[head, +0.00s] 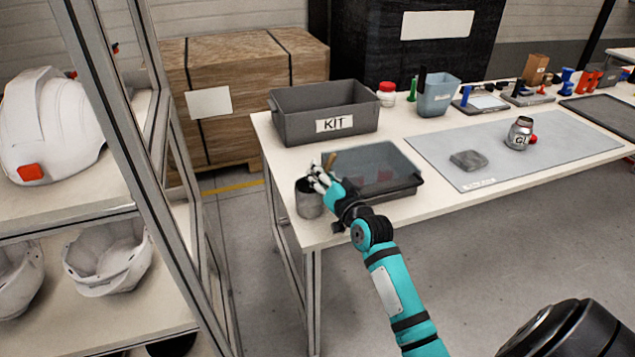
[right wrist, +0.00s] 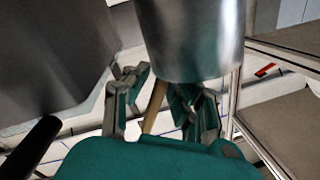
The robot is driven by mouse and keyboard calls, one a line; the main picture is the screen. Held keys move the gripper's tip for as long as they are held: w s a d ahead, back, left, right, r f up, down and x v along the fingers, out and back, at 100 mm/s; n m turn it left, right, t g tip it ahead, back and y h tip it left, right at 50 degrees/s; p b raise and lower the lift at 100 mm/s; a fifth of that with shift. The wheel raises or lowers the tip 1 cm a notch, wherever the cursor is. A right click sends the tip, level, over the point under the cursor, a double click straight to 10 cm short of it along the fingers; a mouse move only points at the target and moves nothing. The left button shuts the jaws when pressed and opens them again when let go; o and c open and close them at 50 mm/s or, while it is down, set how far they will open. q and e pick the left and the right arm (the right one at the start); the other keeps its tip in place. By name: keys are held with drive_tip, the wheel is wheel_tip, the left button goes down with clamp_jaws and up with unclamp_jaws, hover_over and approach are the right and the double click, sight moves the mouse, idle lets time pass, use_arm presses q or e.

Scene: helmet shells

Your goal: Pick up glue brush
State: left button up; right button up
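The glue brush shows as a thin tan wooden handle (head: 331,161) at the grey metal cup (head: 309,200) on the table's left end. Its bristle end is hidden. My right gripper (head: 324,178) is at the cup's rim. In the right wrist view, the handle (right wrist: 155,105) runs between the spread fingers of my right gripper (right wrist: 158,92), with gaps visible beside it. The metal cup (right wrist: 195,40) fills the upper middle there. My left gripper is not in view.
A dark grey tray (head: 405,187) stands right beside the cup, with a KIT bin (head: 285,122) behind. A jar marked GL (head: 519,138) and a grey block (head: 468,160) sit on the grey mat (head: 570,143). A metal shelf rack (head: 75,213) with white helmet shells stands left.

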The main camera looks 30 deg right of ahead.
clamp_jaws()
drive_tip(key=shift+r, duration=0.1)
idle(0.4)
wheel_tip(320, 180, up, 18)
drive_tip(key=p, duration=1.8)
